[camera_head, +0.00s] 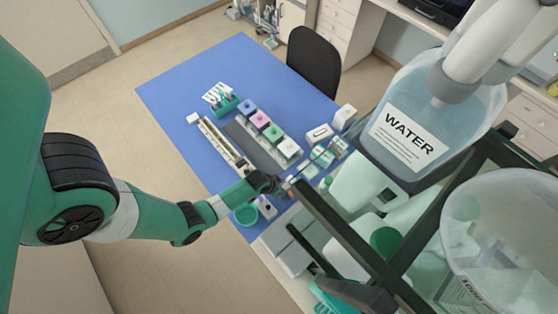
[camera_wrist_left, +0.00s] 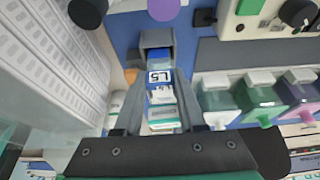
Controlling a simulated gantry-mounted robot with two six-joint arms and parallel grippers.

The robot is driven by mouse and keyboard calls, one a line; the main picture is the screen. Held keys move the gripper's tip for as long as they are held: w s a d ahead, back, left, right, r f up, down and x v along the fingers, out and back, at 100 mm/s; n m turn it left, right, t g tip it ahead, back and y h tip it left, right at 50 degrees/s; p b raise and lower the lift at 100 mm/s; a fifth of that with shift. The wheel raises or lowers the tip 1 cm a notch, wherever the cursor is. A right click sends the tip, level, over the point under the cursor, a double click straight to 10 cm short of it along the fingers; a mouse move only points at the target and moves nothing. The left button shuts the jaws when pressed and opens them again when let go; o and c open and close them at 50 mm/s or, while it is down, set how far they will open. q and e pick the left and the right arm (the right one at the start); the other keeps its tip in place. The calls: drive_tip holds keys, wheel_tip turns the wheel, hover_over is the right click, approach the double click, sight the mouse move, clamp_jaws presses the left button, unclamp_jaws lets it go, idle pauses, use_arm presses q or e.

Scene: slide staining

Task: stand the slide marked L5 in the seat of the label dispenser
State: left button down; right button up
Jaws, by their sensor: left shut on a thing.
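In the head view my left gripper (camera_head: 265,183) reaches over the near right part of the blue mat. In the left wrist view my left gripper (camera_wrist_left: 160,95) is shut on the slide marked L5 (camera_wrist_left: 159,77). The slide's blue-and-white label end faces the camera, and L5 reads sideways on it. A grey block (camera_wrist_left: 157,40) is at the far end of the slide; I cannot tell whether it is a fingertip part or the dispenser's seat. I cannot clearly pick out the label dispenser. The slide cannot be made out in the head view. My right gripper is not in view.
Staining jars with coloured lids (camera_head: 260,119) stand in a row beyond the gripper. A teal rack (camera_head: 224,104) holds slides. A large water container (camera_head: 405,135) and dark frame crowd the right. The blue mat (camera_head: 185,75) is clear at far left.

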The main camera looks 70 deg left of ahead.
use_arm(q)
drive_tip(key=shift+f+b, duration=0.3)
idle(0.6)
drive_tip(key=shift+c, duration=2.1)
unclamp_jaws()
drive_tip(key=shift+r, duration=0.1)
drive_tip(key=p+v, duration=0.5)
drive_tip(key=v, duration=0.2)
drive_tip(key=shift+r, duration=0.2)
